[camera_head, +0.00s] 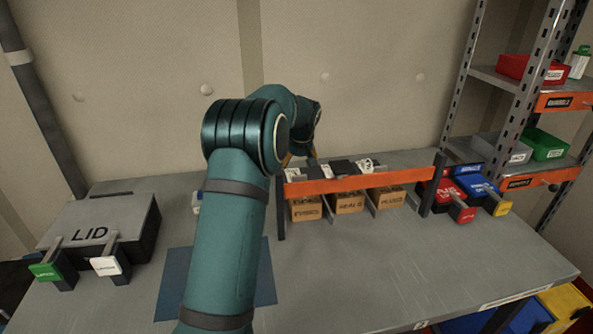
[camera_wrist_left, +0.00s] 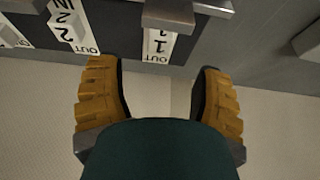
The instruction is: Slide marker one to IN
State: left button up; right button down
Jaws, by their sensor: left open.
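In the left wrist view, where the lettering is upside down, a plate marked 1 and OUT (camera_wrist_left: 158,45) has a grey block, marker one (camera_wrist_left: 168,14), across its upper part. The OUT end is uncovered; any IN lettering is hidden. My left gripper (camera_wrist_left: 157,72) is open, its yellow-brown fingers apart on either side below the OUT end, with nothing between them. In the head view, my left arm hides most of that gripper, at the left end of the orange-fronted rack (camera_head: 350,181). My right gripper is not in view.
A second plate, marked IN, 2 and OUT (camera_wrist_left: 67,24), lies left of plate 1 in the wrist view. Cardboard boxes (camera_head: 349,203) sit under the rack. A LID box (camera_head: 92,228) stands left. Red and blue bins (camera_head: 447,192) stand right. The front right table is clear.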

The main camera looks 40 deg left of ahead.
pick_arm(q)
jog(key=shift+v, duration=1.7)
